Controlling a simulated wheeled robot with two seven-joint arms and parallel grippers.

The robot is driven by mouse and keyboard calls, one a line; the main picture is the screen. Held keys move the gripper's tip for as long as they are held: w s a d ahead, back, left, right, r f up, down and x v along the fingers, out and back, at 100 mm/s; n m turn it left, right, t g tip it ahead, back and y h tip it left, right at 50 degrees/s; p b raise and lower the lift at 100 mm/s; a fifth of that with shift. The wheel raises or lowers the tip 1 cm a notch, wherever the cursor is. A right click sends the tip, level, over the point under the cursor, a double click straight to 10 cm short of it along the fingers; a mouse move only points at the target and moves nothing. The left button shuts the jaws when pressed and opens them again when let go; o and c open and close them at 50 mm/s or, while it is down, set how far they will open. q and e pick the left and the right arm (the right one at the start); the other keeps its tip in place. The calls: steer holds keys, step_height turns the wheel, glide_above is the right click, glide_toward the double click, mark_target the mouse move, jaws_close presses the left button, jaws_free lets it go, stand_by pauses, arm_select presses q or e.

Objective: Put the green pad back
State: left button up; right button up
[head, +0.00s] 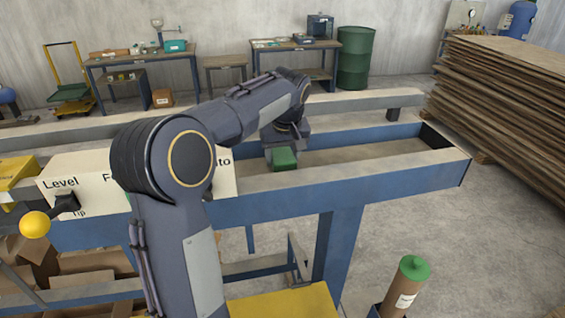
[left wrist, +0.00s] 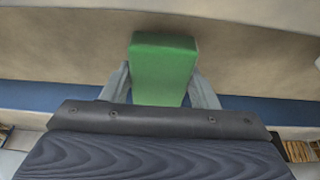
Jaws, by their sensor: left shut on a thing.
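The green pad (head: 283,158) is a small green block. It is in my left gripper (head: 284,147), over the wooden channel of the blue-framed bench (head: 400,182). In the left wrist view the green pad (left wrist: 163,62) sits between the two grey fingers of my left gripper (left wrist: 162,88), which are shut on its sides. Its far end sticks out past the fingertips. I cannot tell whether its underside touches the channel. My right gripper is not in view.
A panel with a lever and yellow ball knob (head: 35,224) stands at the left on the bench. A tube with a green cap (head: 405,285) stands at the front right. Stacked brown sheets (head: 515,100) are at the right. The channel right of the pad is clear.

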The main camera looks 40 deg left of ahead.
arm_select(q)
step_height(320, 180, down, 2)
steer(key=shift+f, duration=0.25)
steer(key=shift+f, duration=0.1)
steer(key=o, duration=1)
steer(key=shift+c, duration=0.2)
steer(key=shift+r, duration=0.25)
steer(key=shift+d+r, duration=0.1)
steer(key=shift+r, duration=0.15)
steer(key=v, duration=1.1)
steer(key=shift+s+r, duration=0.1)
